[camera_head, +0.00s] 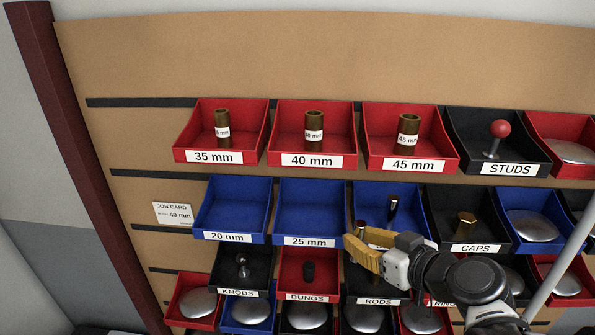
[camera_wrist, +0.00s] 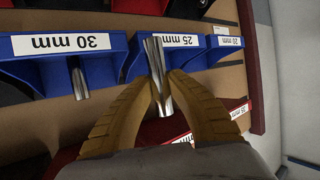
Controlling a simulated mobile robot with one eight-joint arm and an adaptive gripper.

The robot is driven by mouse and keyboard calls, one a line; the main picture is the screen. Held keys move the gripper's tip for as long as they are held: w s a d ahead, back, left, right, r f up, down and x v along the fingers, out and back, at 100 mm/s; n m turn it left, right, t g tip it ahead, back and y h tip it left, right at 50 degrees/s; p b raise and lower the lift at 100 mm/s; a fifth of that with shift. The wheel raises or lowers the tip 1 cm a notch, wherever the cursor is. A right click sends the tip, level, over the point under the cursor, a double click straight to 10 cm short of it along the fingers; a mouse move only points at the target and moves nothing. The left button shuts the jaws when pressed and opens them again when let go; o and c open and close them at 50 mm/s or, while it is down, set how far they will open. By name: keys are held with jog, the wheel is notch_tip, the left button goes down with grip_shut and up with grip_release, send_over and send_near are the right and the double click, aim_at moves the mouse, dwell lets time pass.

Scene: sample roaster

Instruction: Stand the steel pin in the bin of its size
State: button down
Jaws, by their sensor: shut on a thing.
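My gripper (camera_head: 354,245) is shut on a shiny steel pin, which shows clearly between the fingertips in the wrist view (camera_wrist: 157,72). The blue bins are labelled 20 mm (camera_head: 226,237), 25 mm (camera_head: 308,241) and 30 mm (camera_wrist: 60,44). In the head view the 20 mm and 25 mm bins look empty. Another metal pin (camera_wrist: 79,82) stands in the 30 mm bin, whose label my gripper hides in the head view.
Red bins above, marked 35 mm (camera_head: 214,157), 40 mm (camera_head: 311,161) and 45 mm (camera_head: 413,165), each hold a brown cylinder. Bins for studs, caps, knobs, bungs and rods surround them. A job card (camera_head: 173,213) reading 40 mm hangs at left.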

jog(key=w+a, duration=0.3)
jog(key=w, duration=0.1)
jog(key=w+a, duration=0.3)
jog(key=w, duration=0.2)
jog(key=w+a, duration=0.3)
jog(key=w, duration=0.2)
jog(key=shift+w+r, duration=0.15)
jog(key=shift+w, duration=0.1)
jog(key=f, duration=0.3)
jog(key=shift+w+a+f, duration=0.25)
jog(key=shift+w, duration=0.15)
jog(key=shift+s, duration=0.1)
jog(key=shift+f, duration=0.15)
jog(key=c, duration=1.4)
grip_release()
